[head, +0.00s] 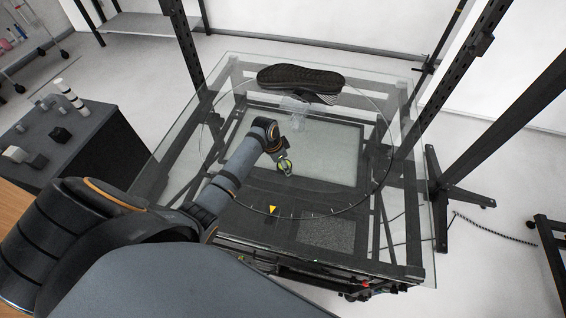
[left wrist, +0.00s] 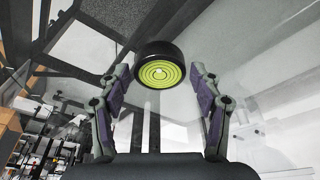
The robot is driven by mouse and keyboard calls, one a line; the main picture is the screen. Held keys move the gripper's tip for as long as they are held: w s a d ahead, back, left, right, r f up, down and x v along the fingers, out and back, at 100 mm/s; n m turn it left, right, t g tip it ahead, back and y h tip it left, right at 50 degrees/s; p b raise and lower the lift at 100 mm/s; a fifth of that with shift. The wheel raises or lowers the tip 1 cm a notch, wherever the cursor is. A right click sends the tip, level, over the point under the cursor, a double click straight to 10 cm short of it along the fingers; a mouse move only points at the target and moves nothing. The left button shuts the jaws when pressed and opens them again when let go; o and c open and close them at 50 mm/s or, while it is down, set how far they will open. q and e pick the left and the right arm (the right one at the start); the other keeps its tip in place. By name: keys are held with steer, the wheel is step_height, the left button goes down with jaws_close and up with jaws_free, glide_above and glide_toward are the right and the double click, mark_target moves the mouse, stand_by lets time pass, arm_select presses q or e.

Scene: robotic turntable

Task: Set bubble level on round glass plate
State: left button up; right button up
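The bubble level (left wrist: 160,74) is a small black-rimmed disc with a yellow-green ringed face. In the left wrist view it lies between and just beyond the fingertips, with a narrow gap on each side. My left gripper (left wrist: 160,80) is open around it. I cannot tell whether the level touches the glass. My right gripper is not in view.
A dark shoe (head: 300,78) lies at the plate's far edge, with a clear bracket-like piece (head: 296,108) below it. A yellow triangle (head: 272,209) marks the near rim. Black posts surround the turntable. A grey side table (head: 75,135) with small blocks stands left. The plate's right side is clear.

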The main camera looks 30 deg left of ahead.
arm_select(q)
steer(key=shift+o, duration=0.5)
steer(key=shift+r, duration=0.3)
steer(key=b+v, duration=0.1)
steer(key=v, duration=1)
steer(key=shift+s+r, duration=0.15)
steer(key=shift+r, duration=0.2)
steer(key=shift+f, duration=0.1)
